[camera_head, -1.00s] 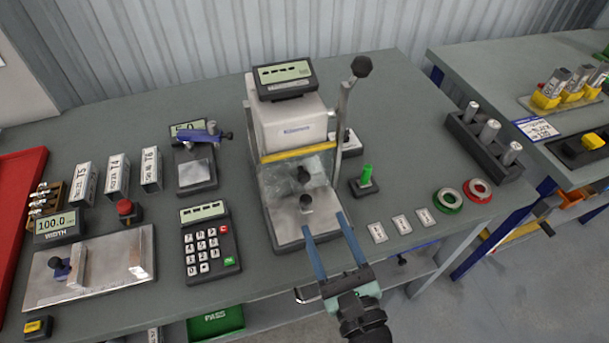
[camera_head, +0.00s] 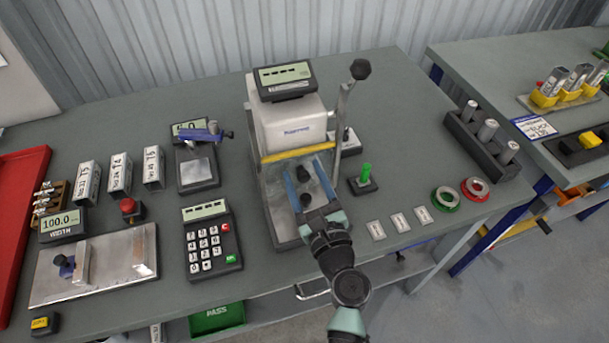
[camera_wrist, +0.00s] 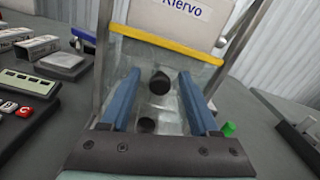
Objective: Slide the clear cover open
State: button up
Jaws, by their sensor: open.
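The clear cover (camera_wrist: 140,68) hangs at the front of the white press-like machine (camera_head: 288,128), below its yellow bar. In the wrist view a black knob (camera_wrist: 159,83) shows on the cover, between my fingers; it also shows in the head view (camera_head: 303,174). A second dark knob (camera_wrist: 147,125) is nearer my palm. My gripper (camera_head: 308,168) is open, with its two blue fingers reaching toward the machine, one on each side of the knob. I cannot tell whether either finger touches the knob. My wrist hides part of the machine's metal base.
A lever with a black ball (camera_head: 361,69) rises at the machine's right. A green peg (camera_head: 366,172) stands right of the machine, near several small label tiles (camera_head: 398,221). A keypad (camera_head: 212,246) lies to the left.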

grip_shut()
dwell(1.3)
